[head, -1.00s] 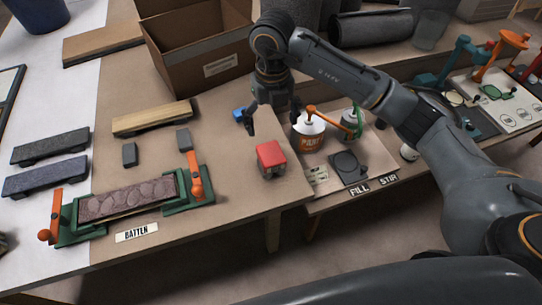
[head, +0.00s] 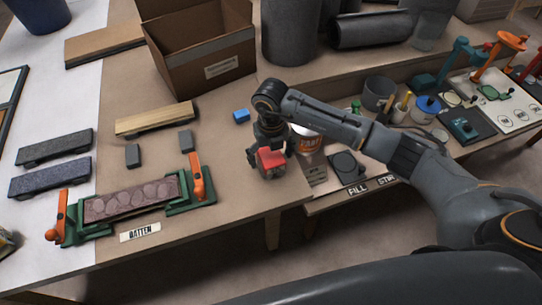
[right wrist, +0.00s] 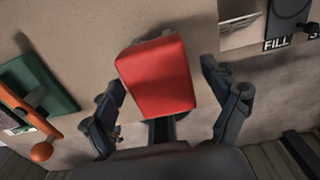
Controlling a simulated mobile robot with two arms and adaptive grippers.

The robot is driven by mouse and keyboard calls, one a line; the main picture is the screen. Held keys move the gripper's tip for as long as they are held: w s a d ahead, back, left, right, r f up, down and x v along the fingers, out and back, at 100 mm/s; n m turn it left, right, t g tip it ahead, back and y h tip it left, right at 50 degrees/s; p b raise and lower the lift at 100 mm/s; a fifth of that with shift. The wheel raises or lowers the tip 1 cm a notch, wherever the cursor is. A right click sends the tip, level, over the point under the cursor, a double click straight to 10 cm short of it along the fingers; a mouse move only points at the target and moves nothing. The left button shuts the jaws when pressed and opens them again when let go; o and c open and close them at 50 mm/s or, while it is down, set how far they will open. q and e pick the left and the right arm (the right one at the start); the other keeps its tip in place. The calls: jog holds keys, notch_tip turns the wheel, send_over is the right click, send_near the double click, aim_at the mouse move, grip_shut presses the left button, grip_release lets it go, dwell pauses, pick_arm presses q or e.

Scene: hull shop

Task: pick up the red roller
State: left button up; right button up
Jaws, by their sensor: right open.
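The red roller (head: 271,161) is a small block with a red top, on the brown table near its front edge. My right gripper (head: 270,152) is above it, pointing down, with its fingers beside the block. In the right wrist view the red top (right wrist: 158,78) lies ahead of and between the two open fingers of the right gripper (right wrist: 168,108). Gaps show on both sides, so the fingers do not appear closed on it. The gripper hides part of the block in the head view. My left gripper is not in view.
A paint can (head: 307,138) stands close right of the right gripper. A green clamp fixture with orange handles (head: 198,178) holds a patterned board at left. A blue block (head: 241,115) and a cardboard box (head: 195,60) are behind. The table's front edge is close.

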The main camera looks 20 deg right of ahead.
jog(key=c, duration=1.7)
jog(key=shift+c, duration=0.4)
jog(key=shift+r, duration=0.15)
